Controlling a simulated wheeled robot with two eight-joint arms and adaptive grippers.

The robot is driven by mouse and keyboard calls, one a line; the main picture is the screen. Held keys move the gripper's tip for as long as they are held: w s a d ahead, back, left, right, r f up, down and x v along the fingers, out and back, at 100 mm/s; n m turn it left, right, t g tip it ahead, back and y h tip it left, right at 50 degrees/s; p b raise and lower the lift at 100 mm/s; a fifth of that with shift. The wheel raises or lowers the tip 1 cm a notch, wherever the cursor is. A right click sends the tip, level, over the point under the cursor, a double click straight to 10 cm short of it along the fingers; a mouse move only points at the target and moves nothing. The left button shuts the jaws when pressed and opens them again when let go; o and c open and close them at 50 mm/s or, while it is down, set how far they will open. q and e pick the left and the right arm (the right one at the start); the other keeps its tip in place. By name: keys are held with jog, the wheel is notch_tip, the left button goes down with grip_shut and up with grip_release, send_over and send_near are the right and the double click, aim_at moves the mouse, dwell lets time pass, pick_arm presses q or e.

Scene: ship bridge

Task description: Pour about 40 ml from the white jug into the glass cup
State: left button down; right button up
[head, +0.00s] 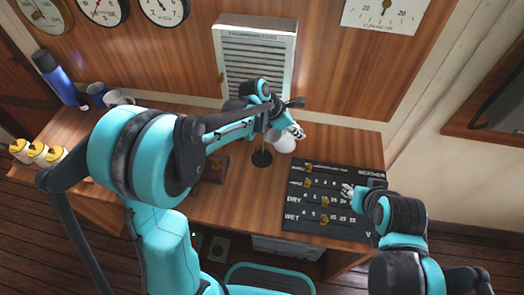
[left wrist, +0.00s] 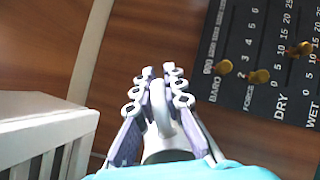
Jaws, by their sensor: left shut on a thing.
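The white jug (head: 284,143) is at the back of the wooden desk, just under my left gripper (head: 294,130). In the left wrist view the fingers of my left gripper (left wrist: 158,95) are on both sides of the jug's handle (left wrist: 159,98), shut on it. I cannot tell whether the jug touches the desk. I cannot make out the glass cup in either view. My right gripper (head: 348,190) is over the black board; its fingers are too small to tell open from shut.
The black board (head: 310,225) with yellow pegs covers the desk's right side. A white louvred box (head: 257,55) stands behind the jug. A blue bottle (head: 58,78), blue mug (head: 96,92) and white mug (head: 117,98) stand far left.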

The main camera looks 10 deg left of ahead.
pick_arm(q)
jog(key=shift+s+a+r, duration=0.1)
jog(key=shift+a+r, duration=0.05)
jog(key=shift+a, duration=0.2)
jog(key=shift+a+r+h, duration=0.1)
jog(key=shift+r+h, duration=0.35)
jog(key=shift+h, duration=0.05)
jog(key=shift+s+a+r+t+h, duration=0.15)
jog(key=shift+r+t+h, duration=0.25)
jog(key=shift+r+h, duration=0.15)
jog(key=shift+a+f+h+b, duration=0.1)
jog(key=shift+f+h+b, duration=0.2)
jog(key=shift+b, duration=0.4)
jog(key=shift+s+a+t+h+b, duration=0.15)
jog(key=shift+t+h+b, duration=0.3)
jog(key=shift+b, duration=0.15)
jog(key=shift+a+r, duration=0.1)
jog(key=shift+r, duration=0.2)
jog(key=shift+s+a+r+t+h+b, duration=0.15)
jog(key=shift+a+r+t+h+b, duration=0.2)
jog(key=shift+h, duration=0.35)
jog(key=shift+s+a+h+b, duration=0.1)
jog(key=shift+h+b, duration=0.3)
jog(key=shift+b, duration=0.3)
jog(key=shift+w+d+r, duration=0.1)
jog(key=shift+w+d, duration=0.1)
jog(key=shift+d, duration=0.05)
